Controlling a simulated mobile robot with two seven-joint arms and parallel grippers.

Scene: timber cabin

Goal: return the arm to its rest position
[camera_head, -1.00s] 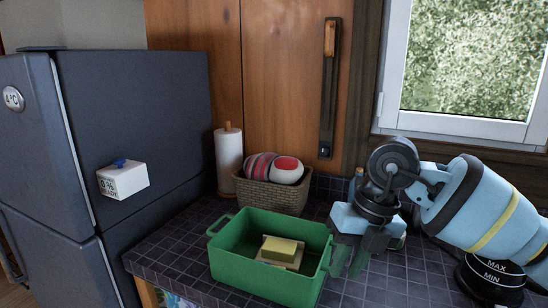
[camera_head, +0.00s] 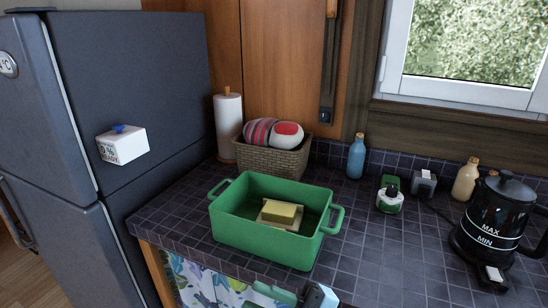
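My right arm has only its gripper (camera_head: 282,295) in view, at the bottom edge of the head view. A light blue and white part and greenish fingers show there, in front of the counter's front edge and below the green bin. The frame cuts it off, so I cannot tell whether it is open or shut. Nothing is seen held in it. My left gripper is not in view.
A green bin (camera_head: 262,246) with a yellow sponge on a pale block stands on the dark tiled counter (camera_head: 370,262). A wicker basket (camera_head: 275,163), blue bottle (camera_head: 356,157), green-and-white bottle (camera_head: 389,199) and black kettle (camera_head: 490,225) stand around it. The fridge (camera_head: 150,80) is left.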

